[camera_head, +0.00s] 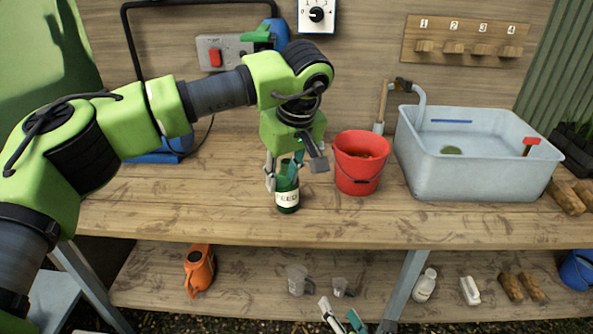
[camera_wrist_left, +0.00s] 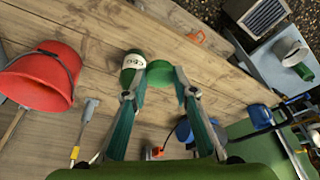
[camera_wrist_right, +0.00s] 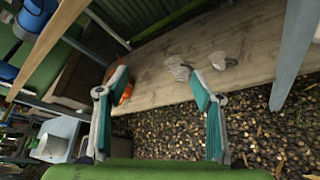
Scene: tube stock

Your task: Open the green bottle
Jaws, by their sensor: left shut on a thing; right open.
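The green bottle (camera_head: 288,207) stands upright on the wooden bench, with a white label facing me. My left gripper (camera_head: 282,178) comes down from above and is shut on the bottle's upper part; its fingers hide much of the top. In the left wrist view the labelled bottle (camera_wrist_left: 132,62) shows beside one fingertip, and a rounded green part (camera_wrist_left: 160,75) lies between the fingertips of my left gripper (camera_wrist_left: 158,88). I cannot tell whether this is a cap. My right gripper (camera_head: 340,312) is open and empty, low in front of the bench; its spread fingers show in the right wrist view (camera_wrist_right: 160,85).
A red bucket (camera_head: 358,175) stands close to the right of the bottle. A grey basin (camera_head: 470,175) is further right. A panel with a red switch (camera_head: 225,55) is at the back. The lower shelf (camera_head: 240,285) holds an orange can (camera_head: 197,270) and clear cups (camera_head: 297,280).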

